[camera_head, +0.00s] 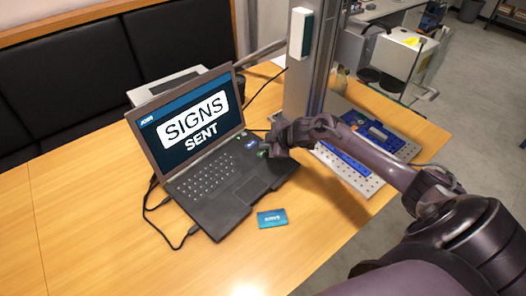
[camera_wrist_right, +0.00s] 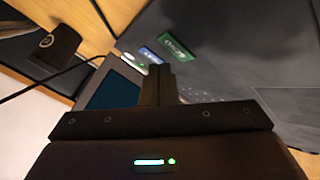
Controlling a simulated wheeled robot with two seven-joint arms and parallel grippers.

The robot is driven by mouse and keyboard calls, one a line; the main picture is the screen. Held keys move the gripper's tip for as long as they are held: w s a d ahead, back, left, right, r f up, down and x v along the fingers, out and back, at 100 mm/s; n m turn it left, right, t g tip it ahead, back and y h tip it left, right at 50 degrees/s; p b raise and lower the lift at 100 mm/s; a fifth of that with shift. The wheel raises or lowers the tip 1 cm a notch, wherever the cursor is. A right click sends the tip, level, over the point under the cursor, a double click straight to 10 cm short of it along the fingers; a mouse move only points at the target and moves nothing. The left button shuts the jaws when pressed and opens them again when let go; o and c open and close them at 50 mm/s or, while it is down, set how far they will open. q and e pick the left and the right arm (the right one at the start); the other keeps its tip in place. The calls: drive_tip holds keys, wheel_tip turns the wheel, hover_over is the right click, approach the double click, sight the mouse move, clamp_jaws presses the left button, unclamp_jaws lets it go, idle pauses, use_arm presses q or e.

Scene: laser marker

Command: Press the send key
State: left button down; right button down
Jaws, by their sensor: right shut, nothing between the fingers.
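The open black laptop (camera_head: 222,185) stands on the wooden table, and its screen (camera_head: 190,122) reads "SIGNS SENT". A blue key (camera_head: 250,144) and a green key (camera_head: 262,154) sit at the right end of its keyboard deck. In the right wrist view the blue key (camera_wrist_right: 150,55) and the green key (camera_wrist_right: 175,47) lie just beyond my fingertips. Their lettering is too small to read surely, so I cannot tell which is the send key. My right gripper (camera_head: 271,148) is shut and empty, close by the keys; contact cannot be told. My left gripper is out of view.
A blue card (camera_head: 272,218) lies in front of the laptop. A metal post (camera_head: 308,70) and a perforated plate with blue parts (camera_head: 345,167) stand right of it, near my right arm. Cables (camera_head: 165,218) lie left. The front left table is clear.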

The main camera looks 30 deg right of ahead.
sight(266, 154)
drive_tip(key=shift+r+p, duration=1.85)
drive_tip(key=shift+r, duration=0.45)
